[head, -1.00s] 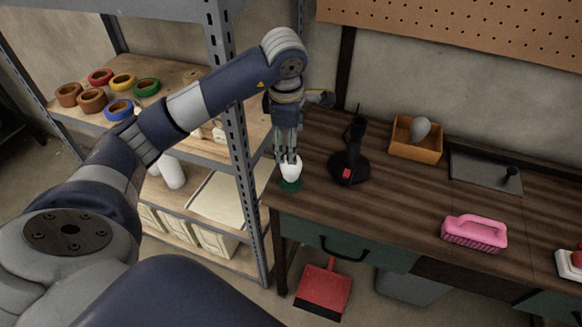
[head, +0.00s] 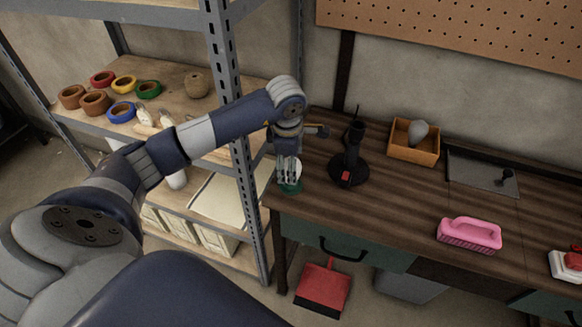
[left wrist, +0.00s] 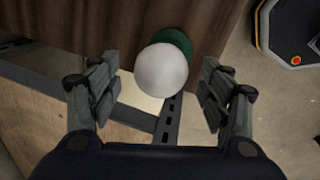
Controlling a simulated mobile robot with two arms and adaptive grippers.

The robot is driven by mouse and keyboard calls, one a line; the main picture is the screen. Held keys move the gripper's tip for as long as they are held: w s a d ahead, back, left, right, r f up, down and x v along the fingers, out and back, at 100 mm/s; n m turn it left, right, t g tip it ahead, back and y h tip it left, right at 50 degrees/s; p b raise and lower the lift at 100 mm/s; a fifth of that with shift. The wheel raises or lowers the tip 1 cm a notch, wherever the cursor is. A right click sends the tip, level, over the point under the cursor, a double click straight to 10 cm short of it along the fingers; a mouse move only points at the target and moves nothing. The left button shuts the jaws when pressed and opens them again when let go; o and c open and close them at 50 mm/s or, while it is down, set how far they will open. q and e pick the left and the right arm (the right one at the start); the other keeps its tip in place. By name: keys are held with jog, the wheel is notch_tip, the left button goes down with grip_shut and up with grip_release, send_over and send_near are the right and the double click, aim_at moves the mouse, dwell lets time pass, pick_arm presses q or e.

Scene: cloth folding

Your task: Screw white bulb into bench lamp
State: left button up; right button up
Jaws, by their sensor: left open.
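The white bulb (head: 298,167) stands in a green holder (head: 291,188) at the left front corner of the bench. It is partly hidden by my left gripper (head: 288,173). In the left wrist view the round white bulb (left wrist: 162,70) shows between the two spread fingers of my left gripper (left wrist: 158,82), with a gap on each side. The green holder (left wrist: 176,40) shows behind it. The black bench lamp (head: 349,165), with a red switch on its round base, stands just right of the gripper. My right gripper is not in view.
An orange box (head: 414,152) holding a grey bulb (head: 418,131), a dark plate (head: 482,174) and a pink brush (head: 470,234) are on the bench. A metal shelf post (head: 240,140) stands close left of the gripper.

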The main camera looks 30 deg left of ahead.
pick_arm(q)
jog(key=shift+w+a+f, duration=0.1)
jog(key=shift+f, duration=0.65)
jog(key=shift+w+a+f, duration=0.1)
jog(key=shift+f, duration=0.6)
jog(key=c, duration=1.1)
